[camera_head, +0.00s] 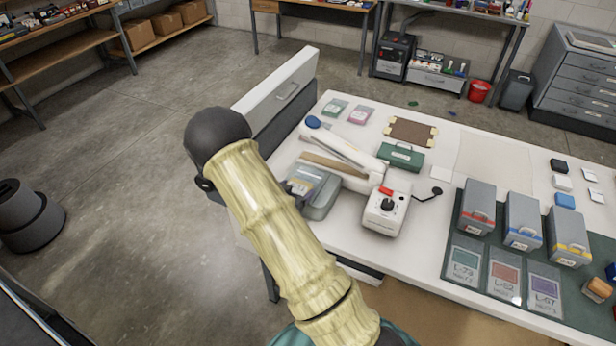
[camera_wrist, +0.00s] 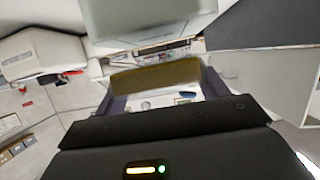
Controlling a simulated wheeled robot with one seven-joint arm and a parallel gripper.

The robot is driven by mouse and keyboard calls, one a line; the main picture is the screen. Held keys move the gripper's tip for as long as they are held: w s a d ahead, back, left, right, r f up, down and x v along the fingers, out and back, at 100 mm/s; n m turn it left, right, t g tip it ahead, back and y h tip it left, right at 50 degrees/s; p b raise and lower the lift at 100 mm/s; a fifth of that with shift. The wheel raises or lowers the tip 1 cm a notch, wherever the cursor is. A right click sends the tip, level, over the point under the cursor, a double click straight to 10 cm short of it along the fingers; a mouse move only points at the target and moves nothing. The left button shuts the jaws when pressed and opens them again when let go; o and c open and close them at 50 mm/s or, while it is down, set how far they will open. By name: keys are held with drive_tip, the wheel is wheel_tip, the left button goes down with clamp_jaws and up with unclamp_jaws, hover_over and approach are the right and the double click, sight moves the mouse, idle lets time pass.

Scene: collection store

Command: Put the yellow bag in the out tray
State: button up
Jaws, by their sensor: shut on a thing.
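My gripper (camera_wrist: 160,92) shows in the wrist view with its two dark fingers on either side of a flat olive-yellow bag (camera_wrist: 156,77), shut on it. The bag lies across between the fingertips, seen nearly edge-on; its label is not readable. In the head view my yellowish arm hides most of the gripper, and the bag cannot be made out. A grey tray-like container (camera_head: 322,204) stands on the table just right of my arm; I cannot tell whether it is the out tray. No out label is readable.
A white device with a red switch (camera_head: 386,212) and a long white arm-like tool stand close to the right. Grey boxes (camera_head: 478,205) and labelled bags (camera_head: 503,275) occupy the green mat. Floor is open further left.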

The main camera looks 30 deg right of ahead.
sight(307, 181)
drive_tip(key=w+d+p, duration=0.1)
drive_tip(key=w+d, duration=0.1)
drive_tip(key=w+d+p, duration=0.1)
drive_tip(key=w+d, duration=0.1)
drive_tip(key=d, duration=0.1)
drive_tip(key=shift+w+d, duration=0.2)
drive_tip(key=shift+d, duration=0.15)
drive_tip(key=shift+w+d, duration=0.1)
drive_tip(key=shift+d, duration=0.05)
drive_tip(key=shift+w+d+f+p, duration=0.15)
drive_tip(key=shift+f+p, duration=0.45)
drive_tip(key=shift+f, duration=0.3)
drive_tip(key=shift+w+d+f+p, duration=0.15)
drive_tip(key=shift+f+p, duration=0.4)
drive_tip(key=shift+f, duration=0.3)
drive_tip(key=shift+s, duration=0.2)
drive_tip(key=shift+f+b, duration=0.15)
drive_tip(key=shift+b, duration=0.15)
drive_tip(key=o, duration=1)
drive_tip(key=shift+w+a, duration=0.1)
drive_tip(key=shift+o, duration=0.2)
